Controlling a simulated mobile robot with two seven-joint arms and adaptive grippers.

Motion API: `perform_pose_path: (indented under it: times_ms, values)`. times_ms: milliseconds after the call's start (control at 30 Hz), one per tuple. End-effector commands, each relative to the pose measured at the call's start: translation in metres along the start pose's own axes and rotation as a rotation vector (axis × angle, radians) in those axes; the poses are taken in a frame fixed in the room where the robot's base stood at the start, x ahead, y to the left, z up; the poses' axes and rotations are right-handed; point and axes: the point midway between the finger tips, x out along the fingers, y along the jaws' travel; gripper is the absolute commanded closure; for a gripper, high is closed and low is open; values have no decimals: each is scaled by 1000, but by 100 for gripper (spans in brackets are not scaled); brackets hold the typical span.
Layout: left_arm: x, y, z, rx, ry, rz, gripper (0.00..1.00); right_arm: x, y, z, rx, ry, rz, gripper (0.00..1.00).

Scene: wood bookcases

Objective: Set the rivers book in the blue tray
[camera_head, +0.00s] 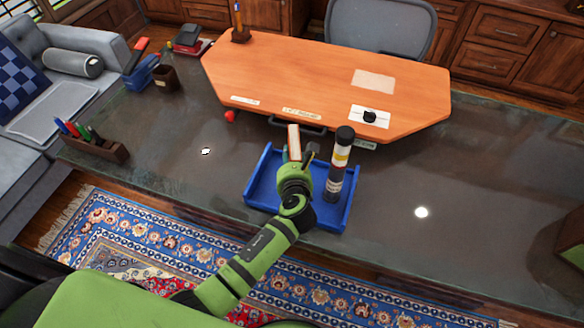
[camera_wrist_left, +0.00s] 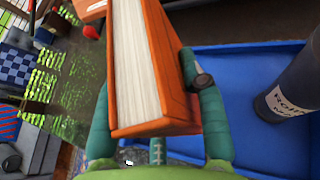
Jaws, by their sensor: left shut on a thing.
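The blue tray (camera_head: 262,190) lies on the dark desk, and its blue floor and wall also show in the left wrist view (camera_wrist_left: 236,70). My left gripper (camera_head: 297,172) is over the tray. It is shut on an orange book with white pages (camera_wrist_left: 138,65), held upright between the fingers. In the head view the book (camera_head: 294,143) stands up from the gripper at the tray's far side. Its title is not readable, so I cannot tell that it is the rivers book. Whether it touches the tray floor is unclear. My right gripper is not in view.
A dark cylinder with a label (camera_head: 334,180) stands upright in the tray's right part, close to the gripper. An orange board (camera_head: 300,75) lies behind the tray.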

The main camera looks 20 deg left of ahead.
Motion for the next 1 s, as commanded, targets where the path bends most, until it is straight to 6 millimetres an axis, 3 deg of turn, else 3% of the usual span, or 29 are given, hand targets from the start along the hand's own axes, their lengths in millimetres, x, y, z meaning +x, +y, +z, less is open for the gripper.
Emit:
perform_pose_path:
  times_ms: [100, 233, 600, 633, 700, 1000]
  values:
    - [8, 0, -18, 2, 1, 0, 100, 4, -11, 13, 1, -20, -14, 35]
    - [12, 0, -28, 0, -1, 0, 100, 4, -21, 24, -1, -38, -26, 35]
    - [14, 0, -32, 0, -2, 0, 100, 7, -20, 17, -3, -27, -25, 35]
    - [14, 1, -33, 0, 2, 1, 56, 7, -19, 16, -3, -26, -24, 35]
    - [13, 1, -33, 0, 2, 1, 37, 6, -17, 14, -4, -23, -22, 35]
    - [13, 1, -32, 0, 2, 2, 37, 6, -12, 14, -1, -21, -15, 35]
